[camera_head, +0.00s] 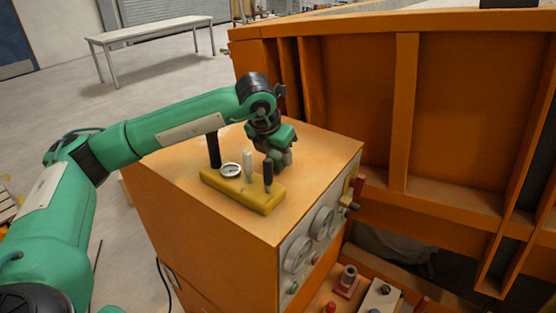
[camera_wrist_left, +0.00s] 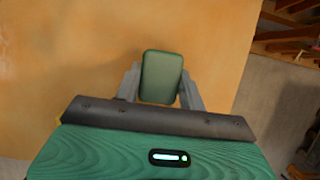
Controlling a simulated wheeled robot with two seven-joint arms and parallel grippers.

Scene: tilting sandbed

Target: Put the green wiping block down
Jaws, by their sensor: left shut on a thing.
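The green wiping block (camera_wrist_left: 161,77) is between the two grey fingers of my left gripper (camera_wrist_left: 160,92) in the left wrist view. The gripper is shut on it. In the head view my left gripper (camera_head: 284,160) points down at the orange cabinet top (camera_head: 323,150), behind the yellow block. There the wiping block is hard to make out from the green wrist. I cannot tell whether the block touches the top. My right gripper is in neither view.
A yellow block (camera_head: 245,192) with a dial gauge (camera_head: 230,170), a black handle (camera_head: 214,150) and other upright pieces stands on the cabinet top. Dials (camera_head: 298,254) and knobs are on the cabinet front. A tall orange ribbed wall (camera_head: 355,90) rises behind. The top's right part is bare.

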